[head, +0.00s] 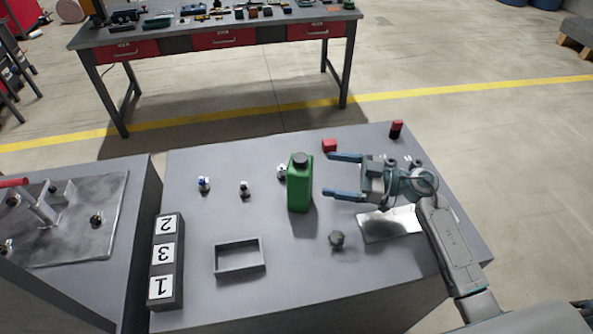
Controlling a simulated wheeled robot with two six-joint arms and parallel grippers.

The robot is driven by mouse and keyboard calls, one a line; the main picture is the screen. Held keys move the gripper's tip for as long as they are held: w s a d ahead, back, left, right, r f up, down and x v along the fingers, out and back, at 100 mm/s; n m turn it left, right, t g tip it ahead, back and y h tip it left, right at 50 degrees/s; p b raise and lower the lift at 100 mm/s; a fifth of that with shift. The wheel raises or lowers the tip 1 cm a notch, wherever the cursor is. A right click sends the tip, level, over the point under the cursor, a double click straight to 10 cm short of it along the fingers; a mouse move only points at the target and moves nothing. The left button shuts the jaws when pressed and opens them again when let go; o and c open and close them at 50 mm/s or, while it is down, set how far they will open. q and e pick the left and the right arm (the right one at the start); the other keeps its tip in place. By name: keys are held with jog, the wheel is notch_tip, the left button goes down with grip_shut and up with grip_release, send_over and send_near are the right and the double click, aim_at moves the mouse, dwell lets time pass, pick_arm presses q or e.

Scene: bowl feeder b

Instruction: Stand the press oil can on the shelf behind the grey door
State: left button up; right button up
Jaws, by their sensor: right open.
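A green can with a dark cap (300,185) stands upright on the grey table, right of its middle; it looks like the press oil can. My right gripper (344,174) is open, just to the right of the can, with its blue fingers pointing left toward it. No part of the can is clearly between the fingers. No grey door or shelf can be made out in this view. My left gripper is not in view.
The grey table (200,225) also holds a small open tray (240,271), a dark block numbered 2, 3, 1 (180,222), a dark knob (336,239), a red block (329,146), a red-topped piece (396,129) and small fittings (204,184). A workbench (215,25) stands behind.

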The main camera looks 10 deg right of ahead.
aim_at(293, 168)
jog(key=p+x, duration=0.1)
jog(key=x, duration=0.2)
jog(key=p+x, duration=0.2)
jog(key=x, duration=0.1)
jog(key=p+x, duration=0.1)
jog(key=x, duration=0.3)
jog(key=shift+s+a+r+p, duration=0.2)
jog(key=shift+s+r+p, duration=0.1)
jog(key=shift+s+p, duration=0.05)
jog(key=shift+w+a+f, duration=0.15)
jog(key=shift+w+a, duration=0.05)
jog(key=shift+a, duration=0.15)
jog(key=shift+d, duration=0.1)
jog(key=shift+c, duration=0.4)
jog(key=shift+d, duration=0.1)
jog(key=c, duration=1.7)
